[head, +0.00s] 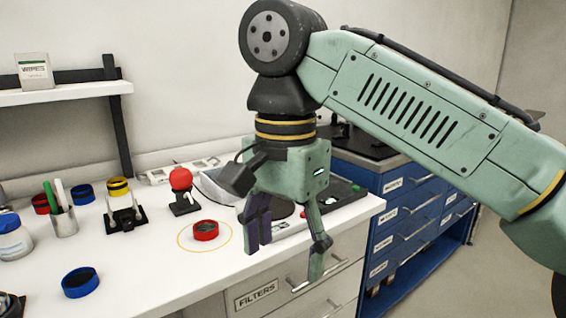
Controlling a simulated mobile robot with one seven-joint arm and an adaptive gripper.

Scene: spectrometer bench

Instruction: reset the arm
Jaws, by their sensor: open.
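My gripper (284,252) hangs at the end of my green arm, pointing down near the front edge of the white bench (145,262). Its fingers are apart and nothing is between them. A red ring-shaped piece with a dark centre (205,231) lies on the bench inside a thin yellow circle, to the left of the fingers and apart from them. The gripper hides part of a grey and dark instrument (222,188) behind it.
A red-topped stand (181,187), a black holder with a yellow ring (122,207), a pen cup (62,220) and blue rings (80,282) stand on the bench. Blue drawers (405,215) are at right. A filters drawer (265,292) is below the bench edge.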

